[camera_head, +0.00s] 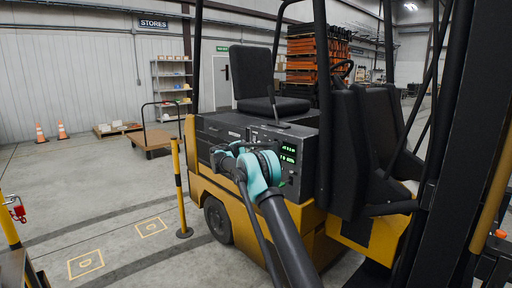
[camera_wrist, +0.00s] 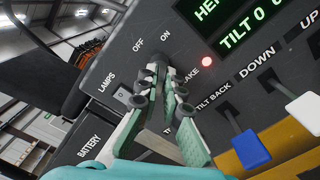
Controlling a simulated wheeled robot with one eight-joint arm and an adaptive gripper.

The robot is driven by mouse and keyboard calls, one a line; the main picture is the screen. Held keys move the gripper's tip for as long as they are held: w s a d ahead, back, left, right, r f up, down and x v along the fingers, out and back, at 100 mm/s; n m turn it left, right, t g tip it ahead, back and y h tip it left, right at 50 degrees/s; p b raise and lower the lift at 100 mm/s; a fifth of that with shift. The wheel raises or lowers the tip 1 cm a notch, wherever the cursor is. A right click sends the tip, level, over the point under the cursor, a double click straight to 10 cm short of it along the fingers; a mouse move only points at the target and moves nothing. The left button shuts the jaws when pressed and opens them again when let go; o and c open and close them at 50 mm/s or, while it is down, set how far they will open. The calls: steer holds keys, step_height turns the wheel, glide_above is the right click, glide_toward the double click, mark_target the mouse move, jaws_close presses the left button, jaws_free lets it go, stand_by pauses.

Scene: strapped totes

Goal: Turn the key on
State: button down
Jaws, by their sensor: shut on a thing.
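The key switch is on the dark forklift panel (camera_wrist: 185,45), just below the OFF and ON labels in the wrist view. My gripper (camera_wrist: 163,74) has its two teal fingers closed together there, shut on the key. The fingertips and dark pads cover the key, so its turn angle is hidden. In the head view my gripper (camera_head: 224,154) reaches the side of the forklift's black panel housing (camera_head: 215,128); the key cannot be made out there.
Beside my fingers a red light (camera_wrist: 207,62) glows, with a green display (camera_wrist: 242,35) above it. Blue (camera_wrist: 250,148) and white (camera_wrist: 305,108) levers stand at the right. A yellow post (camera_head: 178,185) stands left of the forklift; open floor lies farther left.

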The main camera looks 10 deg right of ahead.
steer(key=c, duration=1.7)
jaws_free()
steer(key=v, duration=1.2)
